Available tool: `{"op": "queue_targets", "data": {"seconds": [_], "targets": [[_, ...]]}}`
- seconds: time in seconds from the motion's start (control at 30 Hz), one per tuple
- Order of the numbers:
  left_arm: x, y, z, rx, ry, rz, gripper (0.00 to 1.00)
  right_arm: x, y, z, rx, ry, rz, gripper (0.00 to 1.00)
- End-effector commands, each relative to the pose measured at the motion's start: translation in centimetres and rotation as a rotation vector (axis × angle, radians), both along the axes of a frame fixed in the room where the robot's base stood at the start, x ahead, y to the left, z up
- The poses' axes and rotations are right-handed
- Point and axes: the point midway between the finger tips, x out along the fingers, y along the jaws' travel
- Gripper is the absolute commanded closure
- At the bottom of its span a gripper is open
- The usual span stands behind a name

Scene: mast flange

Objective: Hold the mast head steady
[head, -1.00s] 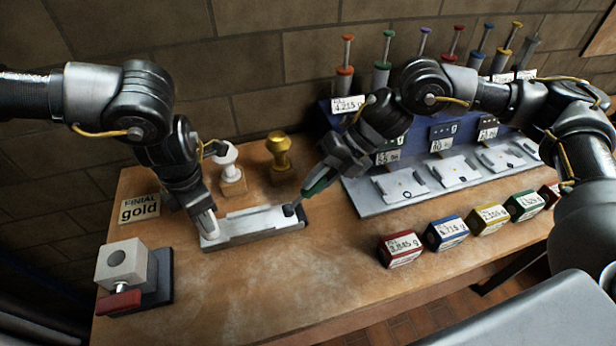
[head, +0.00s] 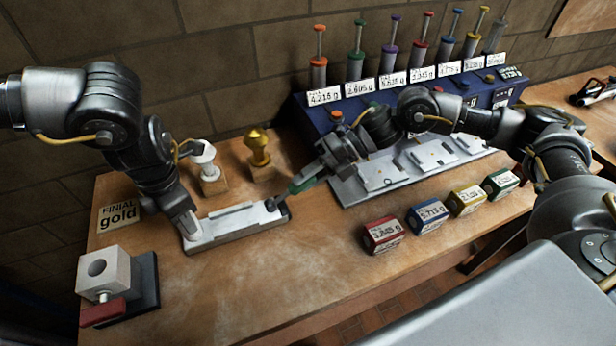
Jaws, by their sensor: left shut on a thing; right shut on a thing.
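A long pale grey metal piece, seemingly the mast head in a low cradle (head: 236,228), lies near the table's left middle. My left gripper (head: 190,228) comes down from above and is shut at its left end; the fingers hide the grip itself. My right gripper (head: 308,178) is shut on a slim green tool (head: 300,186), which slants down to the left. The tool's lower end meets a dark round part (head: 276,203) at the right end of the grey piece; exact contact is too small to tell.
A white finial (head: 203,158) and a gold finial (head: 258,148) stand behind on wooden blocks. A grey block with a red handle (head: 105,275) is at front left. Coloured weight boxes (head: 383,235), a pale tray (head: 350,190) and a blue dispenser rack (head: 318,118) are right. The front middle is clear.

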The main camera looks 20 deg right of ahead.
Motion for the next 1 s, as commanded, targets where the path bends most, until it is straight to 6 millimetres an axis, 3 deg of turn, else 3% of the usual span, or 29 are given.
{"op": "queue_targets", "data": {"seconds": [0.1, 0.13, 0.3, 0.67, 1.0], "targets": [[0.0, -0.1, 0.0, -0.003, 0.000, 0.000, 1.00, -0.1, 0.0, -0.2, -0.002, 0.005, 0.002, 1.00], [0.0, -0.1, 0.0, -0.003, 0.000, 0.000, 1.00, -0.1, 0.0, -0.2, -0.002, 0.005, 0.002, 0.77], [0.0, -0.1, 0.0, -0.002, -0.001, 0.000, 1.00, -0.1, 0.0, -0.2, -0.002, 0.004, 0.000, 0.56], [0.0, 0.0, 0.0, -0.001, 0.000, 0.000, 1.00, 0.0, -0.6, 0.2, -0.002, 0.001, -0.003, 0.56], [0.0, 0.0, 0.0, 0.000, -0.001, 0.000, 1.00, 0.1, -6.3, 3.3, -0.003, 0.001, -0.005, 0.56]]}}
